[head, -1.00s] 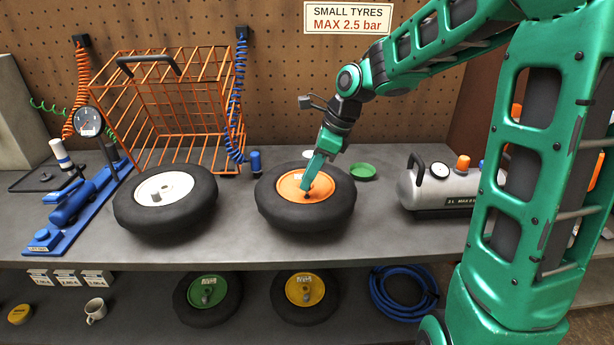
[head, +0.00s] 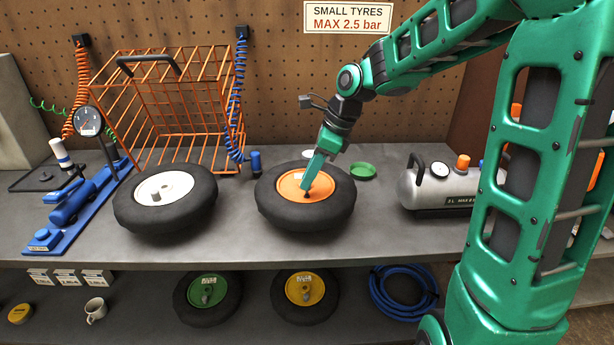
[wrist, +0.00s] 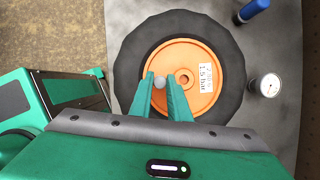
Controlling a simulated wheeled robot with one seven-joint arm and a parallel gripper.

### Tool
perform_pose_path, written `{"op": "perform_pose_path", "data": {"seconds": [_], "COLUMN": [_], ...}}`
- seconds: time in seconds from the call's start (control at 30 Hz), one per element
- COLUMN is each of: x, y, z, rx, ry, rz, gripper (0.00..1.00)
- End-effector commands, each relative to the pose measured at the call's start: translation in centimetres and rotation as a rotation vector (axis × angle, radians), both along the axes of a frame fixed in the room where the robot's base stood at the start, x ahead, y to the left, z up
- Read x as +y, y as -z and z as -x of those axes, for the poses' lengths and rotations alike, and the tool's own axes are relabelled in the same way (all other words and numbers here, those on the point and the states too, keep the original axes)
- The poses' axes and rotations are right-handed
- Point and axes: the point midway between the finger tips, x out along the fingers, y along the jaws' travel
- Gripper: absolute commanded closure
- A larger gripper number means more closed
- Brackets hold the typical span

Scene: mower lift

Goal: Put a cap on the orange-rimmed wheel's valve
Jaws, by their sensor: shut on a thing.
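The orange-rimmed wheel (head: 325,210) lies flat on the bench at the middle of the head view, with a black tyre. It also fills the upper middle of the wrist view (wrist: 205,60), with a "1.5 bar" label on its rim. My gripper (head: 307,191) points down at the rim. In the wrist view its fingertips (wrist: 160,84) are shut on a small round grey cap (wrist: 159,78), left of the hub hole. The valve is hidden beneath the cap and fingers. I cannot tell whether the cap sits on it.
A white-rimmed wheel (head: 147,190) lies to the left, before an orange wire cage (head: 190,105). Green and yellow wheels (head: 304,289) are on the lower shelf. Bare bench lies in front.

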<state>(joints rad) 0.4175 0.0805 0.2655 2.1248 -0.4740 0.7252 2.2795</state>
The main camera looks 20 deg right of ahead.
Motion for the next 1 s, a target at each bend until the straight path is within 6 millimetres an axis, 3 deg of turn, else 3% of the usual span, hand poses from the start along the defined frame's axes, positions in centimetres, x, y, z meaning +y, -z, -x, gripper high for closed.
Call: {"op": "perform_pose_path", "data": {"seconds": [1.0], "x": [0.0], "y": [1.2], "z": [0.0], "rx": [0.0], "ry": [0.001], "rz": [0.0], "gripper": [1.0]}}
